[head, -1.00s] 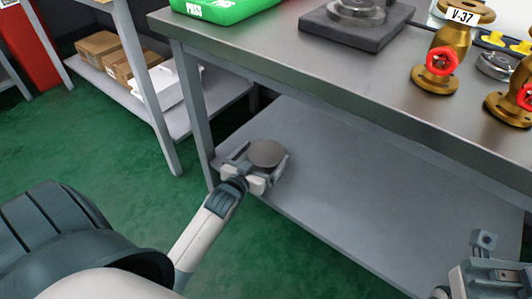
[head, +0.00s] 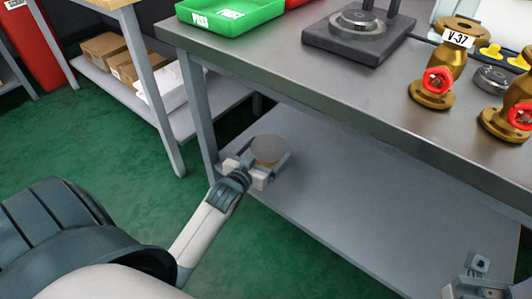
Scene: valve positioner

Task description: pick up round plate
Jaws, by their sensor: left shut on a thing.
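The round plate (head: 268,149) is a flat grey-brown disc at the left end of the table's lower shelf. My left gripper (head: 262,161) reaches in from the lower left and is shut on the plate, with a finger on either side of it. Whether the plate touches the shelf is hard to tell. My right gripper (head: 474,280) shows only in part at the lower right corner, and its fingers are not clear.
The steel table (head: 330,85) overhangs the lower shelf (head: 370,190). On top are a green PASS tray (head: 235,14), a dark stand (head: 355,38) and brass valves (head: 437,75) with red handwheels. A table leg (head: 200,115) stands close left of the gripper. The shelf's right part is clear.

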